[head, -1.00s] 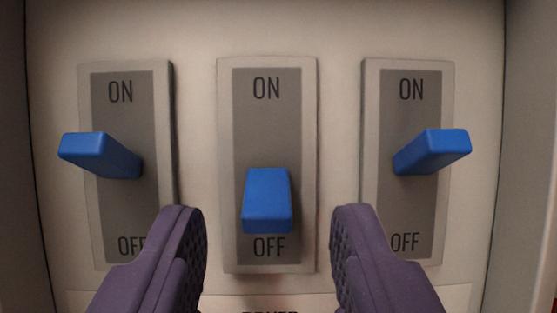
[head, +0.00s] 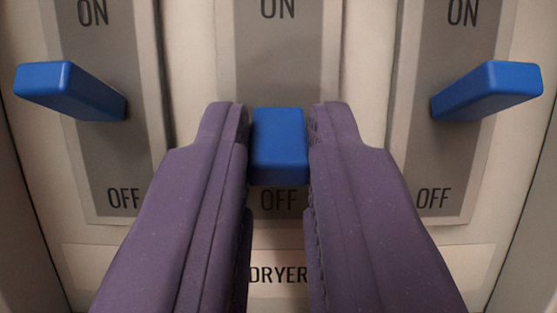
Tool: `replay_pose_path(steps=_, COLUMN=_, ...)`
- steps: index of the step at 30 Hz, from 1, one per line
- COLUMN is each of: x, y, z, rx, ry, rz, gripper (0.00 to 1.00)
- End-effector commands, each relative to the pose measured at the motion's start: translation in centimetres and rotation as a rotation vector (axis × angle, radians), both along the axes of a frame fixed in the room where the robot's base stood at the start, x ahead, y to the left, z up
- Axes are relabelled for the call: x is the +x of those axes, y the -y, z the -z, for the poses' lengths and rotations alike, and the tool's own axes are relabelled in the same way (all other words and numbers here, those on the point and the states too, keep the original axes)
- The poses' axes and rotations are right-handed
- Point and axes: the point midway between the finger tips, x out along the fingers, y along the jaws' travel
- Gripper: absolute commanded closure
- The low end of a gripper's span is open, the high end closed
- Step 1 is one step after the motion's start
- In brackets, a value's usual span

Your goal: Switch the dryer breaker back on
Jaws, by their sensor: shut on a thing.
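The dryer breaker lever (head: 279,146) is a blue block in the middle of the head view. It sits low on its grey plate (head: 276,60), just above the word OFF. A label reading DRYER (head: 277,275) is below it, partly hidden by my fingers. My gripper (head: 279,140) has purple fingers, one on each side of the lever. It is shut on the lever, with both fingertips against its sides.
A left blue lever (head: 70,88) and a right blue lever (head: 488,90) stick out on either side, higher than the middle one. Both are apart from my fingers. Panel side walls are at the far left and right edges.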

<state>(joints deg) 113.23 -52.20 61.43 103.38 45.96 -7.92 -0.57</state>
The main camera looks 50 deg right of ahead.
Motion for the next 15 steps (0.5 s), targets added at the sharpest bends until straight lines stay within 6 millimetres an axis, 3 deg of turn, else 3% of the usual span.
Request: replay_pose_path(steps=15, x=-0.2, y=-0.2, z=-2.5, rx=0.289, ry=-0.224, rz=-0.002, gripper=1.0)
